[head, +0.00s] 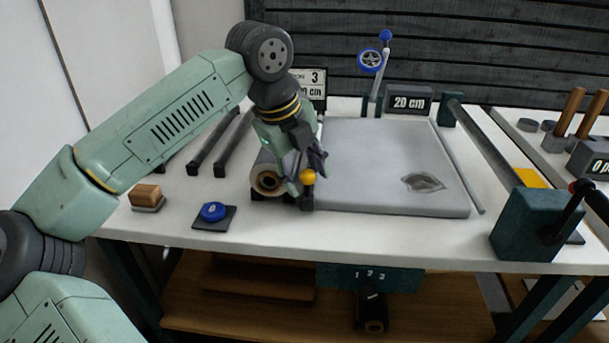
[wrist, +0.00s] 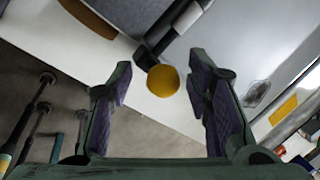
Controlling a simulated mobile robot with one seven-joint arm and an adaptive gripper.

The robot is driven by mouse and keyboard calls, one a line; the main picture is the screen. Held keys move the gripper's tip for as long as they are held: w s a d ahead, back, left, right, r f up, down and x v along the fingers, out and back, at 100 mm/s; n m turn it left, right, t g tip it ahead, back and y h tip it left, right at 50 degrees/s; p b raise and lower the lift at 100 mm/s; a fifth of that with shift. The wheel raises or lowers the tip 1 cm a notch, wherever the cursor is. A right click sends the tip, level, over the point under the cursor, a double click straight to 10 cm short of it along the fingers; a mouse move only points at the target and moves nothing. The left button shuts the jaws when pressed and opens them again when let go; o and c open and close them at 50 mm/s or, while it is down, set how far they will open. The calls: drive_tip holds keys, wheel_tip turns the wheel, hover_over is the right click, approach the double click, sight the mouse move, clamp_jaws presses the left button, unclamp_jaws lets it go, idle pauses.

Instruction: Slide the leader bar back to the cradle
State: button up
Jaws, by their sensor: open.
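The leader bar's round yellow knob (head: 307,177) sits on a dark end post (head: 307,199) at the front left corner of the grey pad. The rest of the bar is mostly hidden behind my arm. A grey roll (head: 262,163) with a brown core lies in the dark cradle (head: 258,196) just left of the knob. My gripper (head: 304,166) is at the knob. In the wrist view my gripper (wrist: 160,68) is open, and the knob (wrist: 163,80) shows between its two fingers with gaps on both sides. I cannot tell the depth between them.
The grey padded bed (head: 370,165) bears a dark creased patch (head: 423,183) at right. A blue knob (head: 213,211) on a dark plate and a wooden-topped block (head: 147,196) stand front left. A green crank box (head: 538,222) stands front right. A "20 cm" sign (head: 409,101) is behind.

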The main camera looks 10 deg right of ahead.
drive_tip(key=v, duration=1.1)
drive_tip(key=shift+r, duration=0.1)
